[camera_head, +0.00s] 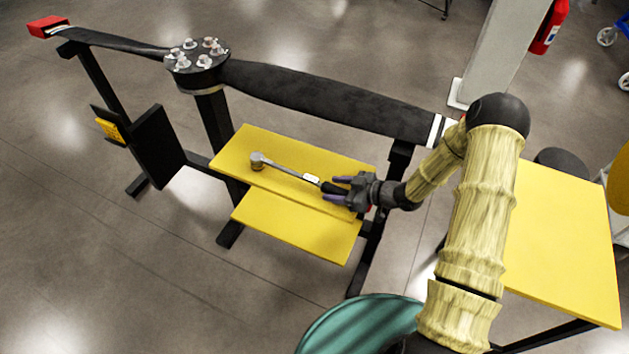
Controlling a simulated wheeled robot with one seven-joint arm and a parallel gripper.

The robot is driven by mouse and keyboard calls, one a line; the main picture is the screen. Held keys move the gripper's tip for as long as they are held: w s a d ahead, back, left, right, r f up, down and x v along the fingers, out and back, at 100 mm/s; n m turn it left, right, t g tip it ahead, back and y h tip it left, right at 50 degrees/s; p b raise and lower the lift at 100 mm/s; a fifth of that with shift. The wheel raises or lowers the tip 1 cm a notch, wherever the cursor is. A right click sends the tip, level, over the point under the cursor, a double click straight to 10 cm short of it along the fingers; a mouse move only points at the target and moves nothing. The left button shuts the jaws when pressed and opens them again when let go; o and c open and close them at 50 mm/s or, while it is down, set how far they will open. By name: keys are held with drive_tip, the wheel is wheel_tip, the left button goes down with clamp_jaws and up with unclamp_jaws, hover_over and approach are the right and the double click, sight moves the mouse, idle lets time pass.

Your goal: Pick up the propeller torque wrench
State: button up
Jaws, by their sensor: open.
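The propeller torque wrench (288,171) lies on the upper yellow shelf (235,183) of the propeller stand. Its round socket head points left and its dark handle end points right. My gripper (336,188) is open at the handle end, with one finger on each side of the handle in the picture. I cannot tell whether the fingers touch it or how high they are above the shelf. Part of the handle is hidden by the gripper.
A black propeller (320,95) with a bolted hub (197,58) spans the stand above and behind the shelf. A lower yellow shelf (295,232) sits in front. A yellow table (563,240) stands at right, and a teal round object (355,325) is at the bottom.

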idle(0.5)
clamp_jaws()
drive_tip(key=shift+r, duration=0.1)
drive_tip(key=shift+w+r, duration=0.1)
drive_tip(key=shift+r, duration=0.05)
wheel_tip(320, 180, up, 10)
idle(0.6)
